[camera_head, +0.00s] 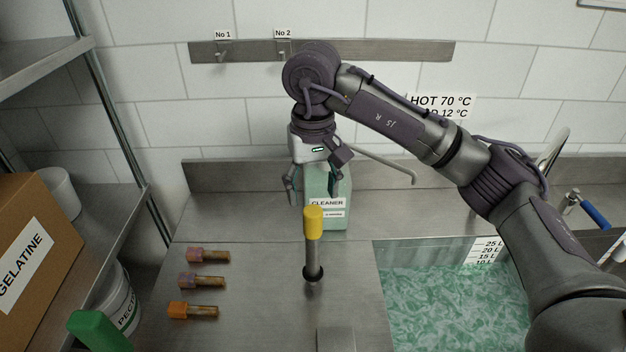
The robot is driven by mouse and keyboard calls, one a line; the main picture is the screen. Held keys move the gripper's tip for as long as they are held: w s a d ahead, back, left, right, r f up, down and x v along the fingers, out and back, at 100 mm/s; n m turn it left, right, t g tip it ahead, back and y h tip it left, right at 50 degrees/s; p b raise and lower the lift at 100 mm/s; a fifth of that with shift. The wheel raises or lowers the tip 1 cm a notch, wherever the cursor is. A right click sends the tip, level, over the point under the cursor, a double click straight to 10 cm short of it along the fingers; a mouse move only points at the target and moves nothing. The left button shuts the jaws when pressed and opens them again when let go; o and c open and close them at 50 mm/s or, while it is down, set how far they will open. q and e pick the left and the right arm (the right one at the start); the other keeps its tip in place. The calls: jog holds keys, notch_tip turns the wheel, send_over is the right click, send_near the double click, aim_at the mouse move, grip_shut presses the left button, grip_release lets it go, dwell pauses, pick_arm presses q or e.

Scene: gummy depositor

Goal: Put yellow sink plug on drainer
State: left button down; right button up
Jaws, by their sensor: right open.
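The yellow sink plug (313,224) has a yellow top, a grey shaft and a dark ring at its foot. It appears to stand upright on the steel drainer (258,262), left of the sink (377,262). My right gripper (319,201) points down with its fingers spread. It is open and empty, just above and behind the yellow top in the picture. I cannot tell its exact distance from the plug. My left gripper is out of view.
A green cleaner container (340,190) stands behind the right gripper. The sink holds green water. A gelatine box (50,225) and shelves are at left. A wall rail (360,50) runs behind.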

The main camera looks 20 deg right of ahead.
jog(key=shift+r, duration=2.2)
